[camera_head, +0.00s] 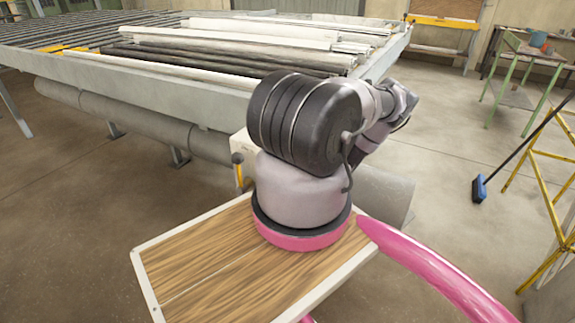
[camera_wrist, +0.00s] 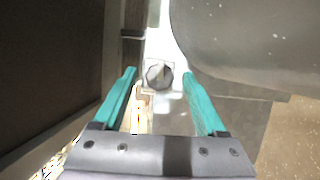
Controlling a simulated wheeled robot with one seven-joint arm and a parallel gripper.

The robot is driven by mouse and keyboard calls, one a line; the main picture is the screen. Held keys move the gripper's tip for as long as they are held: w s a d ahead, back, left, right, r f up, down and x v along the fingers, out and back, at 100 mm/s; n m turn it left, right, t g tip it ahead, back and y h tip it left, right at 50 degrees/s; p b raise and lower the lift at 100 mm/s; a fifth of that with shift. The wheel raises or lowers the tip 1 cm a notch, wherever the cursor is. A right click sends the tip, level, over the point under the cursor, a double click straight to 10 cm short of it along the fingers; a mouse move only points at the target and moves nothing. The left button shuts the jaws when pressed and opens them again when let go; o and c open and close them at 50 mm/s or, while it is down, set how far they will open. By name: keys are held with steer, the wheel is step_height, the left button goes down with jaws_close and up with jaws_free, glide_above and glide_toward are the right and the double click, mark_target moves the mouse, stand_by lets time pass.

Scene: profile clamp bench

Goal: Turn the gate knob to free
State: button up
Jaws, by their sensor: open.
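The gate knob (camera_wrist: 158,75) is a small round grey knob with a raised ridge, on a pale plate, in the upper middle of the wrist view. My gripper (camera_wrist: 158,75) has two teal fingers spread wide and is open and empty. The knob appears between and beyond the fingertips, and I see no contact. How far it lies from the fingertips is hard to tell. In the head view my arm hides the knob and my gripper.
A large grey cylinder (camera_wrist: 250,45) lies close on the right in the wrist view. A dark panel (camera_wrist: 45,70) fills the left. In the head view, a long bench (camera_head: 220,102) carries several profiles (camera_head: 265,33). A blue broom (camera_head: 479,189) stands on open floor at right.

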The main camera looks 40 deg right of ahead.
steer(key=s, duration=1)
steer(key=shift+s, duration=0.35)
